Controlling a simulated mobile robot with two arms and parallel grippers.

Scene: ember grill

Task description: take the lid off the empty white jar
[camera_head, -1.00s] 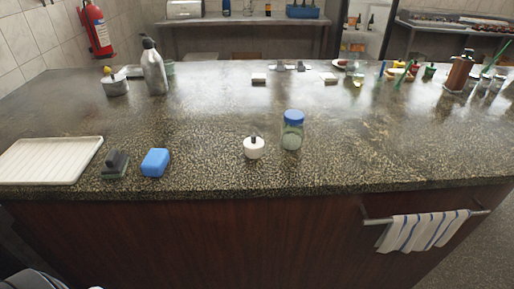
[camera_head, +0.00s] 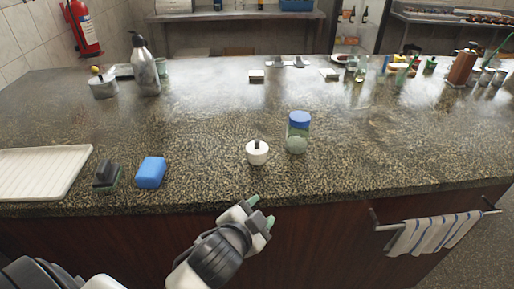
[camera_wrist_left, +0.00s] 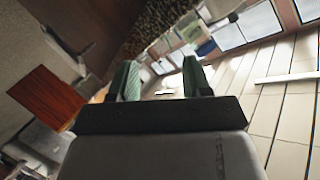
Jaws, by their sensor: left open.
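A small white jar (camera_head: 257,155) with a black knob on top stands upright near the front edge of the counter, in the middle of the head view. A clear jar with a blue lid (camera_head: 297,133) stands just behind it to the right. My left gripper (camera_head: 260,211) is in front of the counter edge, below and apart from the white jar. It is open and empty. The left wrist view shows its two green-padded fingers (camera_wrist_left: 162,82) spread apart, with no jar that I can make out. My right gripper is in neither view.
The speckled counter (camera_head: 200,125) has free room around the jars. A blue block (camera_head: 151,172), a dark scrubber (camera_head: 107,177) and a white tray (camera_head: 40,172) are at the front left. A striped towel (camera_head: 430,234) hangs at the front right.

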